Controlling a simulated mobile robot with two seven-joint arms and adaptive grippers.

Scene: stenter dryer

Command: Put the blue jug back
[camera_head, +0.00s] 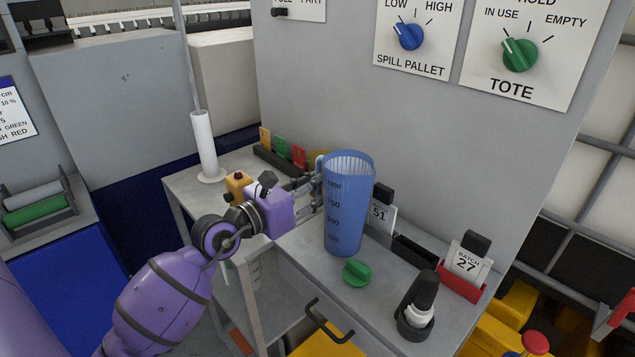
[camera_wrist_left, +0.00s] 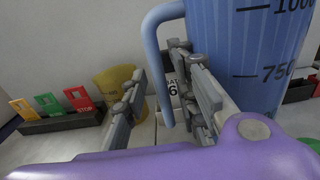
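The blue jug (camera_head: 347,205) is a tall, upright, translucent measuring jug with dark markings, over the grey bench (camera_head: 300,245). I cannot tell whether its base touches the bench. My left gripper (camera_head: 312,192) is at the jug's left side, by its handle. In the left wrist view the jug (camera_wrist_left: 240,60) is at the upper right and its handle (camera_wrist_left: 160,65) hangs between the two fingers of my left gripper (camera_wrist_left: 160,108). The fingers are apart, with one finger between handle and jug body. My right gripper is not in view.
A green knob-like piece (camera_head: 357,272) lies in front of the jug. Batch card holders (camera_head: 466,265) and a black-topped bottle (camera_head: 420,300) stand to the right. A yellow vessel (camera_wrist_left: 118,88) and coloured cards (camera_wrist_left: 50,105) are behind. A white roll on a post (camera_head: 204,145) stands left.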

